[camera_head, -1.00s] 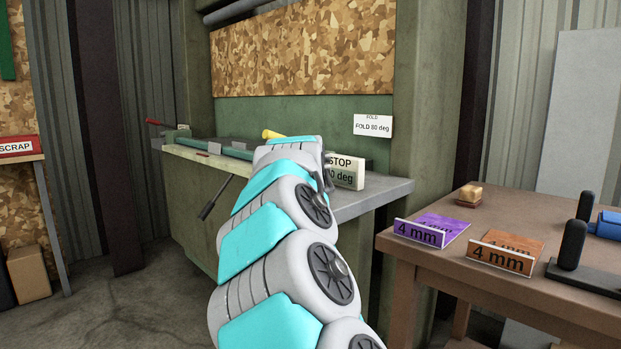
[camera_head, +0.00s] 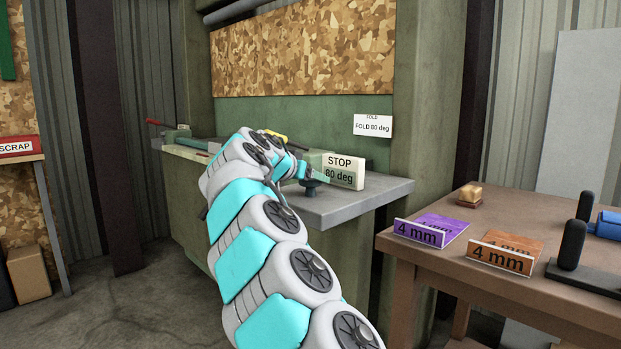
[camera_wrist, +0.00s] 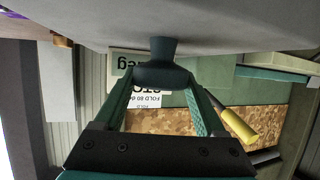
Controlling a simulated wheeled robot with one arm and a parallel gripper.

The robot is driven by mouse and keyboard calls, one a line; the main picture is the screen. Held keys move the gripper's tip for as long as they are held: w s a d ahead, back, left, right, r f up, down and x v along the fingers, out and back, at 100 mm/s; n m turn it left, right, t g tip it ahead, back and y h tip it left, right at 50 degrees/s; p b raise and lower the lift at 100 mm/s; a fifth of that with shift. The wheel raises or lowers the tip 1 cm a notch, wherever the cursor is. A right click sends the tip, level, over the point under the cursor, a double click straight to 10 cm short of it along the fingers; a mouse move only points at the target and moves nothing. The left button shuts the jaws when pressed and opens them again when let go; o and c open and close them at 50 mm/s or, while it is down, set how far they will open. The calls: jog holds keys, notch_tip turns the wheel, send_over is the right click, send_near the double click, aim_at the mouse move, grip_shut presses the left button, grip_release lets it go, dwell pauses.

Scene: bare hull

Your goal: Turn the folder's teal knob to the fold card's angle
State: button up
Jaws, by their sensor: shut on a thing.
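In the wrist view the knob (camera_wrist: 163,50) is dark teal and sits between my fingertips. My gripper (camera_wrist: 163,80) is shut on it, and it also shows from the side in the head view (camera_head: 299,172). The white stop block (camera_head: 343,171) reads "STOP 80 deg". The fold card (camera_head: 373,125) on the green panel reads "FOLD 80 deg". My arm hides part of the folder's bed.
A brown table (camera_head: 480,250) stands at the right with purple (camera_head: 420,232) and orange (camera_head: 506,256) "4 mm" pieces and a small wooden block (camera_head: 469,194). A yellow handle (camera_wrist: 238,124) lies near my fingers in the wrist view. A red SCRAP bin (camera_head: 18,147) is far left.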

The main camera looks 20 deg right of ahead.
jog(key=shift+f, duration=0.2)
dwell(0.3)
jog(key=o, duration=1.3)
jog(key=shift+r, duration=0.1)
jog(key=b+v, duration=0.1)
jog(key=v, duration=0.6)
jog(key=shift+s+a+r, duration=0.1)
jog(key=shift+a+r, duration=0.05)
jog(key=shift+a, duration=0.2)
jog(key=shift+s, duration=0.1)
